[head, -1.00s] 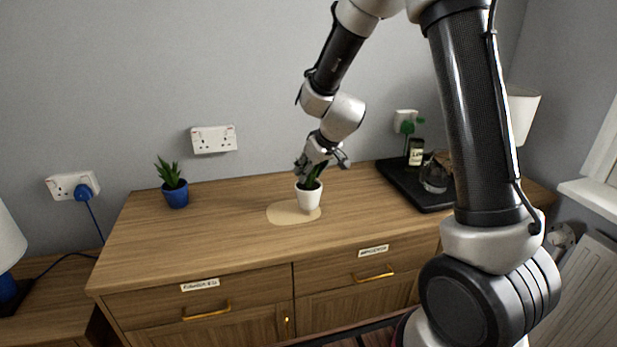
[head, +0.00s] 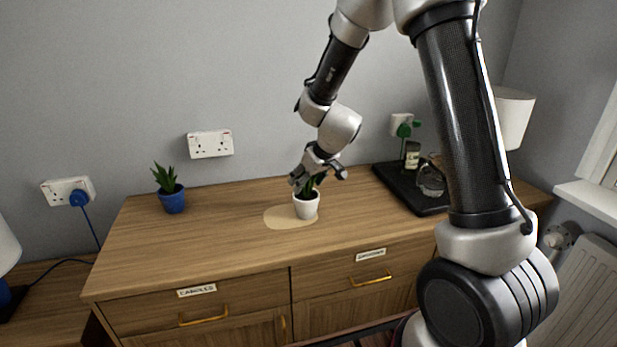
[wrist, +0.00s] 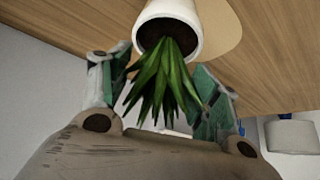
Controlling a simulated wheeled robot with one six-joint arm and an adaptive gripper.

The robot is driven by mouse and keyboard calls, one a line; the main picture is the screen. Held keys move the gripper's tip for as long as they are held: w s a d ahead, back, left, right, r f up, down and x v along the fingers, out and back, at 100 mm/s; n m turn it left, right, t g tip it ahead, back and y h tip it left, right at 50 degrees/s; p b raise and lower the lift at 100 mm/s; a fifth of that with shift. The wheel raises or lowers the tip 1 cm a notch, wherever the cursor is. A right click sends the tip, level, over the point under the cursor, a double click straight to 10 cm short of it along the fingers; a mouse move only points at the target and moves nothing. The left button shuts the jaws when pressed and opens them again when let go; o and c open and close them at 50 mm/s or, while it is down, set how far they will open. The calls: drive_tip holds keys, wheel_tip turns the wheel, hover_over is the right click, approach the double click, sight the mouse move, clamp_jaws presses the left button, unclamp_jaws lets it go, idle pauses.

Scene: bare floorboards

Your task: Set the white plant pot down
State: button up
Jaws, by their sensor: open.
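The white plant pot (head: 306,206) with a spiky green plant stands upright on the wooden sideboard top, at the right edge of a pale beige patch (head: 284,220). In the wrist view the pot (wrist: 182,22) shows at the top, with its leaves (wrist: 164,82) hanging between the fingers. My gripper (head: 318,178) is at the plant, just above the pot. In the wrist view its two fingers (wrist: 160,85) are spread apart on either side of the leaves, and neither is closed on the pot's rim.
A blue pot (head: 173,200) with a similar plant stands at the back left. A black tray (head: 408,190) with a jar and a glass vessel lies at the right. The sideboard top (head: 210,240) is clear at front and left. White lamps stand at both sides.

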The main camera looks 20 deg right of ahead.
drive_tip(key=v, duration=1.2)
drive_tip(key=s+d+r+m+h, duration=0.1)
drive_tip(key=s+d+r, duration=0.2)
drive_tip(key=s, duration=0.6)
drive_tip(key=s+d+r+m+g, duration=0.1)
drive_tip(key=s+d+r+m, duration=0.1)
drive_tip(key=s+d, duration=0.3)
drive_tip(key=s+d+r+m+h, duration=0.1)
drive_tip(key=s+d+r, duration=0.3)
drive_tip(key=s, duration=1)
drive_tip(key=shift+d+g+h, duration=0.15)
drive_tip(key=shift+g+h, duration=0.15)
drive_tip(key=shift+g, duration=0.1)
drive_tip(key=shift+r, duration=0.1)
